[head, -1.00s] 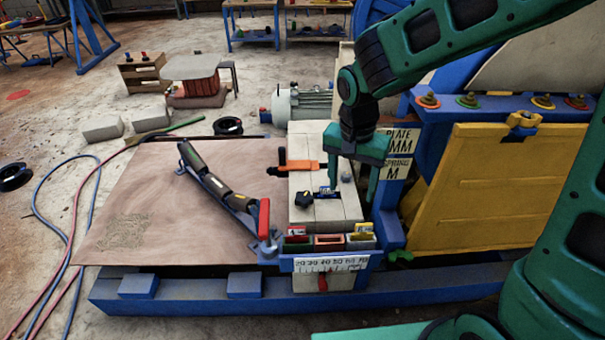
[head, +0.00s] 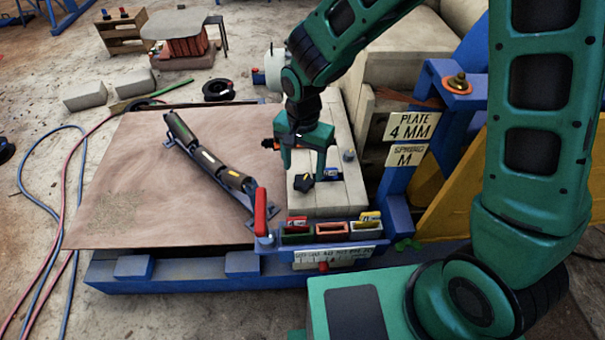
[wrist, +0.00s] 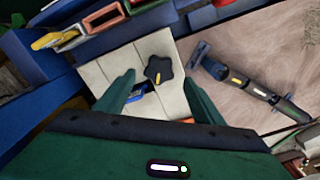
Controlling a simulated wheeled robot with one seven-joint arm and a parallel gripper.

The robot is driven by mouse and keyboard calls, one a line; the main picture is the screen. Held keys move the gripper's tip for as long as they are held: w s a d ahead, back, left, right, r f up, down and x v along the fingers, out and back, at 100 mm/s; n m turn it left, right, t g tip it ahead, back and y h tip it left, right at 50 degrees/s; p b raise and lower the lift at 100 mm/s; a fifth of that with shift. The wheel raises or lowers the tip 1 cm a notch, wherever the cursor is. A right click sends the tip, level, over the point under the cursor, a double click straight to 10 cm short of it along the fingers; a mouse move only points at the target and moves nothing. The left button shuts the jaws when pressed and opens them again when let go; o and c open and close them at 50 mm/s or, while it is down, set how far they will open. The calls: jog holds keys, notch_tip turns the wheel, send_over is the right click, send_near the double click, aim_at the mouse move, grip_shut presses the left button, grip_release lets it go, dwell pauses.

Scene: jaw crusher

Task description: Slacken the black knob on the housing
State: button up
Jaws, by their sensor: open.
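The black knob (head: 304,182) is star-shaped with a small yellow mark and sits on top of the pale housing (head: 335,200). In the wrist view the knob (wrist: 159,71) lies a little beyond the fingertips, between their lines. My gripper (head: 303,172) is open and empty, pointing down above the housing, with its fingers just behind the knob in the head view. In the wrist view my gripper (wrist: 160,80) shows its two green fingers spread on either side, apart from the knob. A blue item (head: 331,173) on the housing is partly hidden by a finger.
A red-handled lever (head: 261,212) stands at the front left of the housing. Small coloured bins (head: 332,229) with tags line its front edge. A linkage of dark rollers (head: 208,158) lies on the brown sheet (head: 130,170). Blue posts with label plates (head: 411,126) rise at right.

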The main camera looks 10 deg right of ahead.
aim_at(303, 180)
jog(key=shift+f, duration=2.25)
jog(key=c, duration=1)
